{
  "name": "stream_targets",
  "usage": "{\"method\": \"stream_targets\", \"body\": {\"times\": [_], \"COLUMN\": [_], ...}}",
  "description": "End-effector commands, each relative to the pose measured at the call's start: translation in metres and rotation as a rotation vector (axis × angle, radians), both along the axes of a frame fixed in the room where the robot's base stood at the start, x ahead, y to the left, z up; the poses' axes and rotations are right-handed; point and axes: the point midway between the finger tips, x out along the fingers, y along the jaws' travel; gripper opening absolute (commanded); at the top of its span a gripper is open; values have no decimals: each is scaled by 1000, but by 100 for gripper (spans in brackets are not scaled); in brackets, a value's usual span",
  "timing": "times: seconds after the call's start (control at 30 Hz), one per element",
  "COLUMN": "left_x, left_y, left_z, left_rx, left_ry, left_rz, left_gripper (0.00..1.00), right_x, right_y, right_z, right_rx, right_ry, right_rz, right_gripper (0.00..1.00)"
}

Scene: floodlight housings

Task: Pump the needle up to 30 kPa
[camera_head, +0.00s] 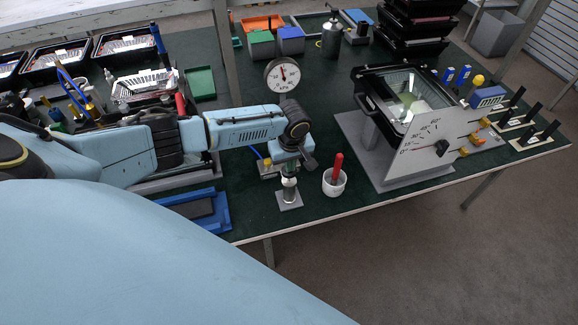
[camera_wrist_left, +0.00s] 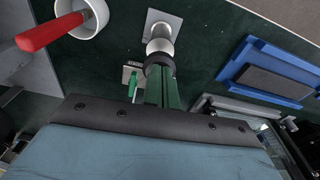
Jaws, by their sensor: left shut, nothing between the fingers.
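A round white gauge marked kPa (camera_head: 282,75) stands at the middle of the bench. Its dark needle points roughly upward, but the figures are too small to read. A small silver post with a pale rounded top, which looks like the pump (camera_head: 289,195), stands upright on a square grey plate near the front edge. My left gripper (camera_head: 289,174) is directly above it, pointing down, shut and empty. In the left wrist view the green fingers (camera_wrist_left: 160,82) are together, in line with the post's pale top (camera_wrist_left: 160,47). I cannot tell whether they touch it. My right gripper is not in view.
A white cup with a red-handled tool (camera_head: 335,182) stands just right of the post. A blue tray (camera_head: 222,222) lies to the left. A floodlight housing (camera_head: 375,100) with an angle plate (camera_head: 425,140) stands to the right. Brass fitting with blue tube (camera_head: 266,167) is close behind.

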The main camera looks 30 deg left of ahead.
Motion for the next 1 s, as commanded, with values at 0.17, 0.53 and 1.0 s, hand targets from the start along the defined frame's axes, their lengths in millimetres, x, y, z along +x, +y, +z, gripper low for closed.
{"method": "stream_targets", "body": {"times": [0.17, 0.53, 1.0], "left_x": [-2, -5, -20], "left_y": [-1, -4, -25], "left_z": [-27, -28, -21], "left_rx": [-1, -1, -1], "left_ry": [4, 6, 5], "left_rz": [-1, -2, -2], "left_gripper": [0, 0, 0], "right_x": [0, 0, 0], "right_y": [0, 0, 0], "right_z": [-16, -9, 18], "right_rx": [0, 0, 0], "right_ry": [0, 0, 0], "right_rz": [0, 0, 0], "right_gripper": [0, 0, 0]}}
